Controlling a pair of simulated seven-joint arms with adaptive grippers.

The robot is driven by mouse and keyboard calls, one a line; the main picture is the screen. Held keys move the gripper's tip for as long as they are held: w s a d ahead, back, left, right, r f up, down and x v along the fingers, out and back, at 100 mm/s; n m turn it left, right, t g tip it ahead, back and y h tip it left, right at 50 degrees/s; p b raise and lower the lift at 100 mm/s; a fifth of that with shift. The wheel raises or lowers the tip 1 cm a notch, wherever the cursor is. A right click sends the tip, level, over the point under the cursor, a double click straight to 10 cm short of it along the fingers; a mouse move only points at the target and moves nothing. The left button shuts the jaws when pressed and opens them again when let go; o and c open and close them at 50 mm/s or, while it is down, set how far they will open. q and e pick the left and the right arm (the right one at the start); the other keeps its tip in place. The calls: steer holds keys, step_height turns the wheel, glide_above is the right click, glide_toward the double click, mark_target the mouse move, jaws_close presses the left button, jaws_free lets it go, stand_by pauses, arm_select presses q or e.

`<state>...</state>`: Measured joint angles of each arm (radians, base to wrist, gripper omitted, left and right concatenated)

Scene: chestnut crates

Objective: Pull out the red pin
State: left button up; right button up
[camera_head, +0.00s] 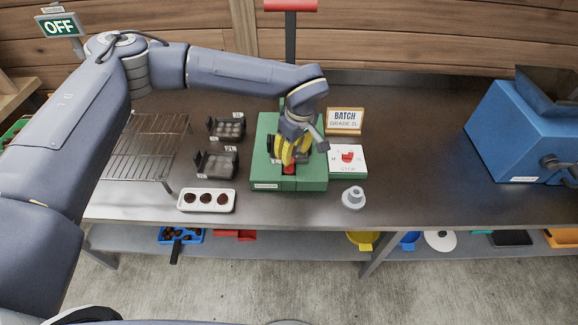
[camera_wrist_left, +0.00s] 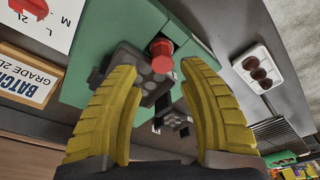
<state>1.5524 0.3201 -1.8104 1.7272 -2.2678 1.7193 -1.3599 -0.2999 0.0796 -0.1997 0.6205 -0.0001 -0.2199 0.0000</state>
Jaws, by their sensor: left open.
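The red pin (camera_head: 289,169) sticks out of the front of the green press base (camera_head: 262,184). In the left wrist view the red pin (camera_wrist_left: 162,62) shows a round head and a short shaft beside a dark grey block with round cavities (camera_wrist_left: 146,80). My left gripper (camera_head: 289,158) is open above the press, its yellow fingers pointing down. In the wrist view the left fingertips (camera_wrist_left: 158,73) stand apart, one on each side of the pin's line. I cannot tell whether either finger touches it. My right gripper is not in view.
A red-handled lever (camera_head: 290,6) rises behind the press. Dark moulds (camera_head: 216,163), a white tray with brown balls (camera_head: 206,200) and a wire rack (camera_head: 150,145) lie left.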

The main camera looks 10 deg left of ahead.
mark_target(289, 170)
arm_select(q)
steer(key=shift+w+a+f, duration=0.1)
steer(key=shift+a+f, duration=0.05)
steer(key=shift+f, duration=0.7)
steer(key=shift+w+a+f, duration=0.1)
steer(key=shift+a+f, duration=0.1)
steer(key=shift+f, duration=0.7)
steer(key=shift+a+f, duration=0.15)
steer(key=shift+f, duration=0.7)
steer(key=shift+c, duration=0.5)
jaws_close()
